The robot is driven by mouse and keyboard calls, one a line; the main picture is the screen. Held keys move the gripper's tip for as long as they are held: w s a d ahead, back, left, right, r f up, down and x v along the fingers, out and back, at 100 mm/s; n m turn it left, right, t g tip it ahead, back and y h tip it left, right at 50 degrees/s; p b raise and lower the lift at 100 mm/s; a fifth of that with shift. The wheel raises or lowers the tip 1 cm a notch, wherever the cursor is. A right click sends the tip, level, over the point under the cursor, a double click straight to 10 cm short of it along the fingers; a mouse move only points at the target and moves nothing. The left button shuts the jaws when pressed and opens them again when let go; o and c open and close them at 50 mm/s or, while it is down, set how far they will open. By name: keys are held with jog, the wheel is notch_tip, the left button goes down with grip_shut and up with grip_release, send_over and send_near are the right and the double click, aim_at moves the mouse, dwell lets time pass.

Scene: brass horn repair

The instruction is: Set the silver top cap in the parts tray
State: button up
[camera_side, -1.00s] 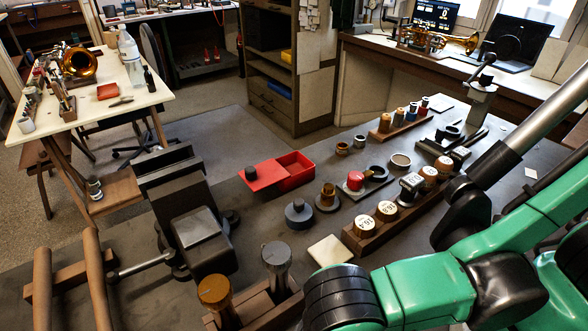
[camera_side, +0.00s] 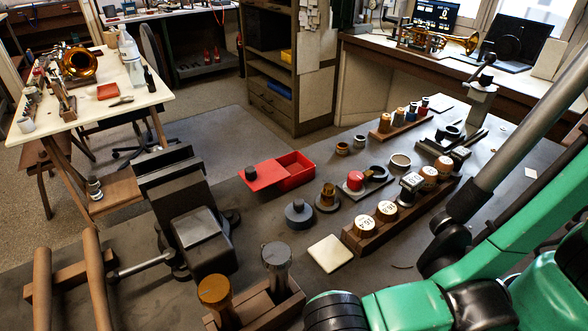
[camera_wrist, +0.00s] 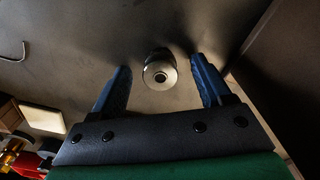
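A small round silver piece (camera_wrist: 160,72), which looks like the silver top cap, stands on the dark bench in the wrist view, its bright ring-shaped face toward the camera. My gripper (camera_wrist: 162,78) is open, its two blue fingers on either side of the piece with a visible gap at each. Whether the fingertips are level with it I cannot tell. In the side view my gripper is out of sight, and I cannot make out the silver piece there. A red open tray (camera_side: 296,170), likely the parts tray, lies mid-bench with a flat red section at its left.
A wooden rack (camera_side: 385,230) of labelled caps, a cream square pad (camera_side: 330,253) and a grey round part (camera_side: 299,214) stand around the middle of the bench. A wooden block with two upright knobs (camera_side: 255,310) is in front. A thin hooked wire (camera_wrist: 15,52) lies in the wrist view.

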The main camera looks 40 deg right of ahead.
notch_tip(320, 180, up, 12)
jog(key=w+d+m+t+y, duration=0.1)
jog(key=w+d+m+t, duration=0.2)
jog(key=w+d, duration=0.7)
jog(key=shift+w+r+y, duration=0.2)
jog(key=shift+r+y, duration=0.1)
jog(key=shift+y, duration=0.1)
jog(key=shift+o, duration=0.2)
jog(key=w+d+m+t+h, duration=0.1)
jog(key=w+d+m+t, duration=0.1)
jog(key=d, duration=0.9)
jog(key=shift+w+d+r+m+t+h, duration=0.25)
jog(key=shift+w+d+m+t+h, duration=0.05)
jog(key=shift+w+t, duration=0.6)
jog(key=shift+d, duration=0.45)
jog(key=shift+r, duration=0.15)
